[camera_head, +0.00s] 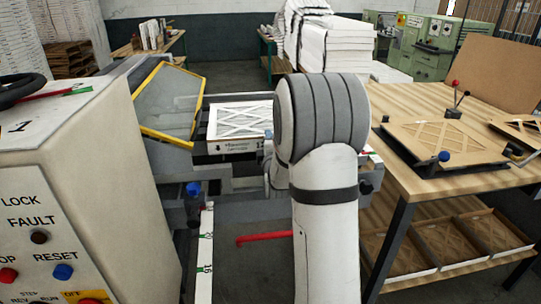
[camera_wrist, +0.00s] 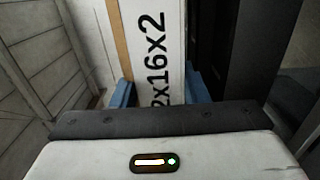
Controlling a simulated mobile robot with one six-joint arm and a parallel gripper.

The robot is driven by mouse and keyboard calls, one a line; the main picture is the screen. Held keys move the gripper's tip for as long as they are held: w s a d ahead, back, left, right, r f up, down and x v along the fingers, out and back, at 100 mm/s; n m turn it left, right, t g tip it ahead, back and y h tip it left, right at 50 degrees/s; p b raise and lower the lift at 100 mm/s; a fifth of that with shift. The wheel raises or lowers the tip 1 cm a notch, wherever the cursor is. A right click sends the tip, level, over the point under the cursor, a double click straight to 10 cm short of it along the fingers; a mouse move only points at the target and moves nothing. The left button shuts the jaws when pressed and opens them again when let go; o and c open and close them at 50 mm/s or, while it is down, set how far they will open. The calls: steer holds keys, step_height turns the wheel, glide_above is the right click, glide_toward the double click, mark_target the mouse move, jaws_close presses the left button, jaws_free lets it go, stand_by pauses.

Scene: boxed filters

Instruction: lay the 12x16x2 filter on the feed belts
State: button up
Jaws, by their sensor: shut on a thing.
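My gripper (camera_wrist: 160,95) has blue fingertips, shut on the filter (camera_wrist: 150,40) in the wrist view. Its white edge shows "2x16x2"; the first character is hidden by the gripper body. A brown strip runs along its left side. In the head view a white-framed filter (camera_head: 238,121) with a lattice face lies flat beside my arm, with small print on its front edge that I cannot read. It appears to be the held one, but my arm hides the grip. I cannot clearly make out the feed belts; a dark machine bed (camera_head: 255,265) lies below.
A yellow-framed clear guard (camera_head: 168,102) stands left of the filter. A control cabinet (camera_head: 75,190) fills the left front. A red bar (camera_head: 262,238) crosses the machine bed beside a marked scale (camera_head: 205,255). A wooden table (camera_head: 420,108) with filter frames stands right.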

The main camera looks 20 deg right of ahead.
step_height(320, 180, down, 4)
steer(key=shift+s+f, duration=0.1)
steer(key=shift+f, duration=0.15)
steer(key=shift+f+b, duration=0.3)
steer(key=o, duration=1.1)
steer(key=shift+c, duration=0.2)
